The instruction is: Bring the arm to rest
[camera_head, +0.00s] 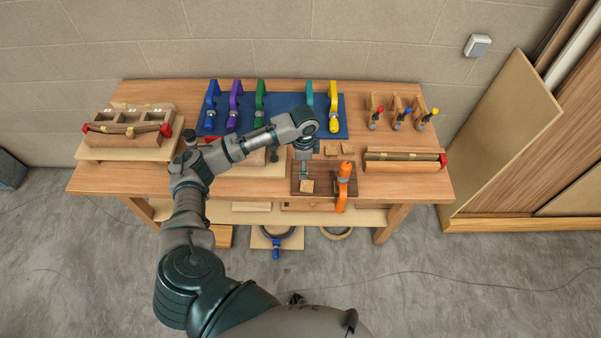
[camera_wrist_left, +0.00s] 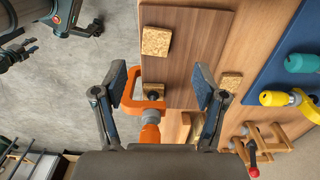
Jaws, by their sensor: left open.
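My left arm reaches across the workbench in the head view. Its gripper (camera_head: 305,170) points down above a dark brown board (camera_head: 325,189). In the left wrist view the gripper (camera_wrist_left: 160,80) has its two fingers spread wide apart with nothing held. An orange clamp (camera_head: 343,186) sits on the board's edge, just right of the gripper in the head view. The clamp (camera_wrist_left: 150,128) appears between and below the fingers in the wrist view, apart from them as far as I can tell. A cork block (camera_wrist_left: 156,41) lies on the board (camera_wrist_left: 190,50).
Several coloured clamps stand on a blue mat (camera_head: 285,103) at the back. Small wooden clamps (camera_head: 398,112) stand back right.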

